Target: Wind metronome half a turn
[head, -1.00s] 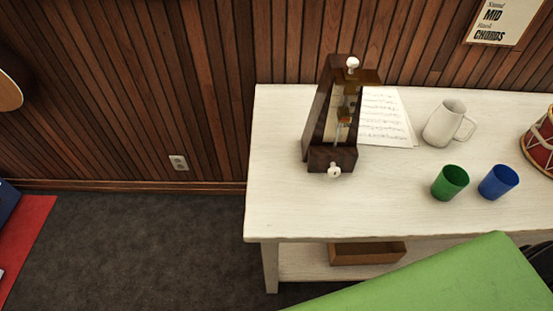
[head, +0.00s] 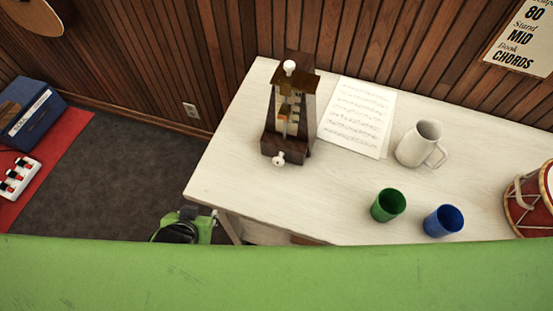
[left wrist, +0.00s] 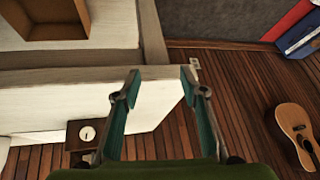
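The metronome (head: 287,115) is dark wood with a brass-coloured inside. It stands upright near the table's back left corner. A white winding knob (head: 278,159) sticks out low on its near side, and another white knob (head: 290,67) is on top. Part of the metronome also shows at the lower left of the left wrist view (left wrist: 87,150). My left gripper (left wrist: 160,76) is open and empty, with its teal-padded fingers apart. In the head view it (head: 207,216) is small beside the table's left edge, below and left of the metronome, not touching it. My right gripper is out of view.
The white table (head: 240,190) also bears sheet music (head: 355,115), a white mug (head: 420,145), a green cup (head: 388,205), a blue cup (head: 443,221) and a red drum (head: 530,198). A wooden tray (left wrist: 45,18) is below. The tabletop left of the metronome is clear.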

